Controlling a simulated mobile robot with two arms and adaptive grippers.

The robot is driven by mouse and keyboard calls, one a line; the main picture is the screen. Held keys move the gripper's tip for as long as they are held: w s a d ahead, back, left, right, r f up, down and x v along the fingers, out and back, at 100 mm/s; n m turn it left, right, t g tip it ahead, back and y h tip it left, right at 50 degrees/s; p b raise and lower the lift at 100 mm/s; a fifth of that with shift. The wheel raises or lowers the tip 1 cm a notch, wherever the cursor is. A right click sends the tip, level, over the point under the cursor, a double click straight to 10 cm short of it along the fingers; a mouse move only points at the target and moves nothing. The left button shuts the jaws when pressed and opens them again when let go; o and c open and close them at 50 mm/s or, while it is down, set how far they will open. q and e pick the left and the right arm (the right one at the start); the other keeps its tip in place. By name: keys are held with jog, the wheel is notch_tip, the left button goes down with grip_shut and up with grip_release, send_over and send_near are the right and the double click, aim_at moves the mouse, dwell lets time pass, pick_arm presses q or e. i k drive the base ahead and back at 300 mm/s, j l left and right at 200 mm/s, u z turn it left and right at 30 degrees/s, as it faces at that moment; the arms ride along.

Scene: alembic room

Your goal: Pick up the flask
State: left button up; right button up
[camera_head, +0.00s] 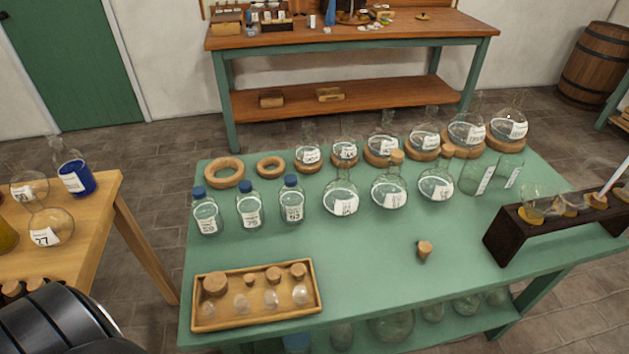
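Several clear glass flasks with white labels stand on the green table. A back row of round flasks sits on cork rings, including one at the far right (508,126) and one at the left (308,153). In front of them are three round flasks: a left one (341,200), a middle one (389,192) with a cork, and a right one (436,186). More flasks, one labelled 77 (48,230), stand on the wooden table at left. I cannot tell which flask is meant. Neither gripper shows; a black part of mine fills the lower left corner.
The green table (370,270) has free room at its front middle, around a loose cork (425,251). A wooden tray (205,325) with stoppers, blue-capped bottles (249,207), two empty cork rings (225,172) and a dark rack (520,242) stand around. Stone floor separates the tables.

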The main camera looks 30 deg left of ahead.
aim_at(341, 198)
jog(key=i+u, duration=0.2)
jog(key=u, duration=0.2)
jog(key=i+l+u, duration=0.1)
jog(key=u, duration=0.35)
jog(key=i, duration=0.05)
